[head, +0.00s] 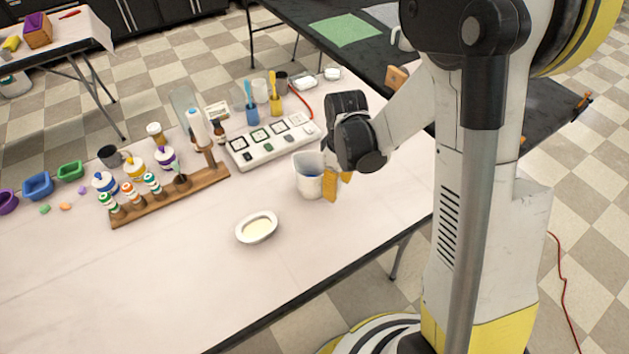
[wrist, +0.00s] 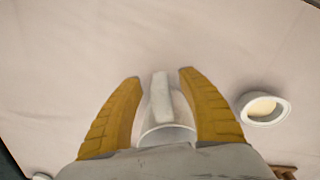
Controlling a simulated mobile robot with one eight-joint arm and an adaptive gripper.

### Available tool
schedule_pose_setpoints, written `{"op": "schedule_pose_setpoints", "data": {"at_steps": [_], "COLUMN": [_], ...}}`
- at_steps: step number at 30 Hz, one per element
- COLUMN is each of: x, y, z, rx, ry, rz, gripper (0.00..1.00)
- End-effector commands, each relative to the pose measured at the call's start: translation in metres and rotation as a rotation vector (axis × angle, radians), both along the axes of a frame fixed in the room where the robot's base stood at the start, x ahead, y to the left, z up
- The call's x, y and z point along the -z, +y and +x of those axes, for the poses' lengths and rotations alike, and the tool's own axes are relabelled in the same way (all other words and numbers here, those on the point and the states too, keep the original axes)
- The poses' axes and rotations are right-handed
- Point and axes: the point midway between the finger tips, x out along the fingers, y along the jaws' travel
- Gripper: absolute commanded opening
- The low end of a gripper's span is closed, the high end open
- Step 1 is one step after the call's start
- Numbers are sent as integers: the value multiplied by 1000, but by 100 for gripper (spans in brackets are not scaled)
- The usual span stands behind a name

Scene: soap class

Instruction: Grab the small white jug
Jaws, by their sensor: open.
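The small white jug (head: 307,178) stands upright on the pale table in the head view, with something blue showing inside it. My gripper (head: 338,187) is right beside it, its yellow fingers low at the jug's right side. In the wrist view the jug's handle (wrist: 161,98) points up the picture between the two fingers of my gripper (wrist: 161,78). The fingers are apart, one on each side of the handle, with a gap on both sides. Part of the jug's body is hidden behind my gripper's palm in the wrist view.
A white dish (head: 257,227) lies in front of the jug. A white tray with dark squares (head: 268,143) is behind it. A wooden rack (head: 172,195) with several bottles stands left. Cups with brushes (head: 252,115) stand farther back. The table's front is clear.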

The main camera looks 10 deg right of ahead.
Motion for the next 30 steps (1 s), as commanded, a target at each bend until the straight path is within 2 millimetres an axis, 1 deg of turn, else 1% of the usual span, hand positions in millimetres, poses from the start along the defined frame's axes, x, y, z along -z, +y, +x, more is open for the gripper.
{"op": "schedule_pose_setpoints", "data": {"at_steps": [2, 3, 5, 6, 7, 23, 30], "x": [-1, -1, -1, -1, -1, -3, -14], "y": [0, 0, 0, 0, 0, 0, 0], "z": [0, 0, 0, 0, 0, 0, 0], "rx": [0, 0, 0, 0, 0, 0, 0], "ry": [0, 0, 0, 0, 0, 0, 0], "rz": [0, 0, 0, 0, 0, 0, 0], "gripper": [47, 39, 21, 9, 0, 0, 0]}}
